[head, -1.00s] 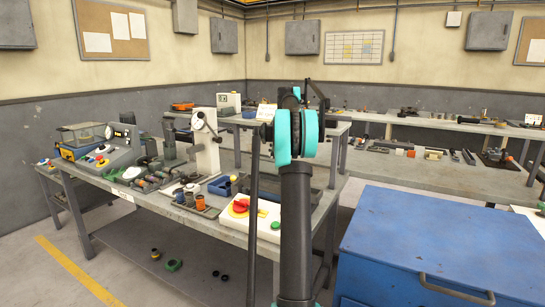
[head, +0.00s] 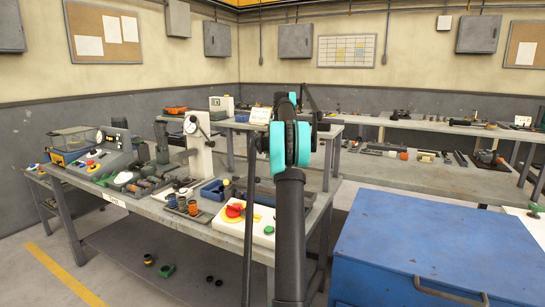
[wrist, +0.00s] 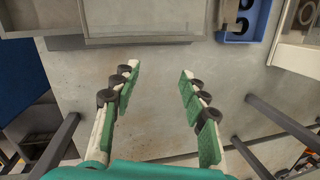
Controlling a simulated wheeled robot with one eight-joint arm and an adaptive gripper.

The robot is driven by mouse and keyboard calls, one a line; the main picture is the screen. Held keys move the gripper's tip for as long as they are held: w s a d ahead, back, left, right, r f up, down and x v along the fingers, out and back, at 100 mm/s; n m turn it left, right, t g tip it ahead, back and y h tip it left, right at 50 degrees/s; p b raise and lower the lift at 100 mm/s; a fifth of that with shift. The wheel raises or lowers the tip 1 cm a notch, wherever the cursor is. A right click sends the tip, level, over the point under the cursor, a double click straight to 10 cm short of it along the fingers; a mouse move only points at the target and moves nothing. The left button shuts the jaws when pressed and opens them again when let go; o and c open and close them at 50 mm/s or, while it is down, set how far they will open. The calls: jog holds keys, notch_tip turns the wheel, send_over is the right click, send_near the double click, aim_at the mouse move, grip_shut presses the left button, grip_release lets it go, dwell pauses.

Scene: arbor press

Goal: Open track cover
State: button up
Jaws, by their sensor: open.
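A box with a clear, dark-framed lid (head: 72,138) stands at the far left end of the workbench, beside a grey control panel. The lid looks closed; I cannot tell for sure that it is the track cover. My gripper (wrist: 159,84) is open and empty in the wrist view, its green-padded fingers well apart over a bare grey surface. It is not near the clear-lidded box. In the head view my arm stands in front of the bench and the gripper itself cannot be made out.
A white press (head: 199,142) stands mid-bench. A blue bin (head: 213,190) and a white box with a red knob (head: 234,210) are nearer me. A blue cabinet (head: 430,250) fills the right front. A grey tray (wrist: 130,36) lies beyond my fingers. Floor shows at the lower left.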

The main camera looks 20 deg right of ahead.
jog(key=shift+r, duration=0.1)
jog(key=v, duration=0.7)
jog(key=shift+r, duration=0.2)
jog(key=shift+s+d, duration=0.1)
dwell(0.3)
